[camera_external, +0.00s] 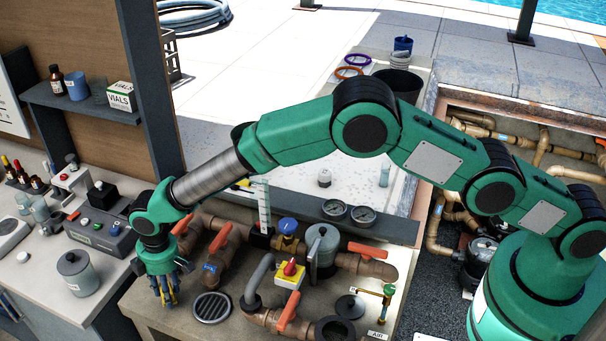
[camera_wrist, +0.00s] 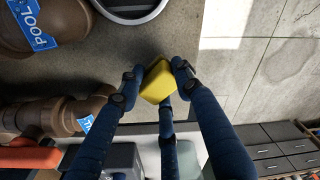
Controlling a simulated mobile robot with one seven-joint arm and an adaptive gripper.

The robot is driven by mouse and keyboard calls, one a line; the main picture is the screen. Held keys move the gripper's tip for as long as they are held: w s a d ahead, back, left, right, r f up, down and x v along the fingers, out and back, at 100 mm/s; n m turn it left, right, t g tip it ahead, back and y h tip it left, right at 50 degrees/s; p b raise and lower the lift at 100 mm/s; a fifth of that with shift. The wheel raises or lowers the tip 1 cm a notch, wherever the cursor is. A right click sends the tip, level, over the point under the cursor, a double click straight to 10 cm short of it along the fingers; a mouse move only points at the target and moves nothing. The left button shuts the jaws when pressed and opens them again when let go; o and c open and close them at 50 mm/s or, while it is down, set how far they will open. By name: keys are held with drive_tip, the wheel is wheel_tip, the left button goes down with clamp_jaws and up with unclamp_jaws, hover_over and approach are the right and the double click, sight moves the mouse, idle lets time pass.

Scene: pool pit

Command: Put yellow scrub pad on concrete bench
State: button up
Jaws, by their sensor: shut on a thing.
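A yellow scrub pad (camera_wrist: 158,82) is held between the dark blue fingers of my gripper (camera_wrist: 157,78) in the wrist view. The gripper is shut on it. In the external view my gripper (camera_external: 166,287) points down over the left end of the grey concrete bench (camera_external: 222,327) that carries the pipes. The fingers largely hide the pad there. In the wrist view the bench top (camera_wrist: 140,48) shows behind the pad, close to the bench edge. I cannot tell whether the pad touches it.
Brown pipes with orange handles (camera_external: 222,238) stand right of my gripper. A round drain grate (camera_external: 212,307) and a yellow-red switch box (camera_external: 289,274) are also on the bench. At left, a counter holds a grey canister (camera_external: 77,272) and a control box (camera_external: 98,232).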

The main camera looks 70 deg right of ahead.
drive_tip(key=shift+f, duration=0.95)
drive_tip(key=shift+f, duration=0.1)
drive_tip(key=o, duration=1.1)
drive_tip(key=shift+r, duration=0.2)
drive_tip(key=shift+s+d+r, duration=0.1)
drive_tip(key=shift+s+r, duration=0.05)
drive_tip(key=shift+r, duration=1.8)
drive_tip(key=shift+s+d+r, duration=0.1)
drive_tip(key=shift+r, duration=1.9)
drive_tip(key=shift+s+d+r, duration=0.1)
drive_tip(key=shift+s+r, duration=0.05)
drive_tip(key=shift+r, duration=1.8)
